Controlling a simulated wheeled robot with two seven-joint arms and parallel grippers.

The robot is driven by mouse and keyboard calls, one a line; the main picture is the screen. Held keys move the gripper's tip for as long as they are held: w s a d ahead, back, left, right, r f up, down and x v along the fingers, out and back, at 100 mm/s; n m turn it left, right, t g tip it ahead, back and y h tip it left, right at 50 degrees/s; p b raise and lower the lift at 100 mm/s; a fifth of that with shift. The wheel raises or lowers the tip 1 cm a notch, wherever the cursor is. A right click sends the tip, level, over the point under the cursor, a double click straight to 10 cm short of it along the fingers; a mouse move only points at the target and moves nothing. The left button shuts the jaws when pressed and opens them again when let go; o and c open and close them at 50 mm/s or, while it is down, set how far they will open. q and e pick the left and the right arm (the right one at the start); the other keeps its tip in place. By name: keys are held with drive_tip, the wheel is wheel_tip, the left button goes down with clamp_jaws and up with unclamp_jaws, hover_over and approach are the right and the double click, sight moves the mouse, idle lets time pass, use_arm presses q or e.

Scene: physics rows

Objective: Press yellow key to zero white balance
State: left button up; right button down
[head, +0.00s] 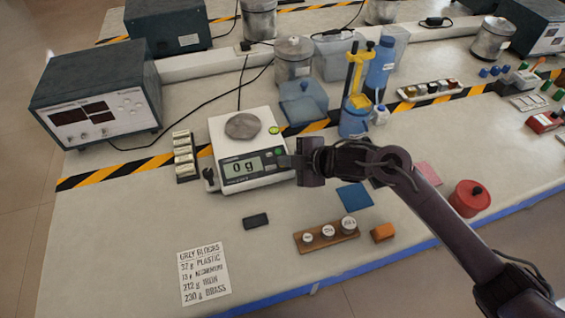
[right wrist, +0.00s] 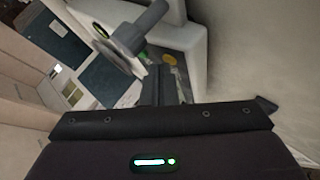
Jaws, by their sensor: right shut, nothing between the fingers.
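The white balance (head: 222,134) stands on the bench with a round grey pan on top, and its display (head: 243,167) reads 0 g. The yellow key is hidden there in the head view. In the right wrist view a small yellow patch (right wrist: 173,83) shows right beside the fingertips (right wrist: 160,90); I cannot tell whether they touch it. My left gripper is not in view.
A rack of pale blocks (head: 184,155) stands left of the balance, and a blue lidded box (head: 303,103) behind it. In front lie a black block (head: 255,221), a wooden weight holder (head: 327,237) and a blue pad (head: 354,196). The bench's front left is mostly clear.

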drive_tip(key=shift+s+r+p, duration=0.15)
drive_tip(key=shift+r+p, duration=0.55)
drive_tip(key=r+p, duration=0.2)
drive_tip(key=s+r+p, duration=0.1)
drive_tip(key=r+p, duration=0.1)
drive_tip(key=shift+d+r+p, duration=0.2)
drive_tip(key=shift+r+p, duration=0.15)
drive_tip(key=shift+r, duration=0.05)
idle(0.7)
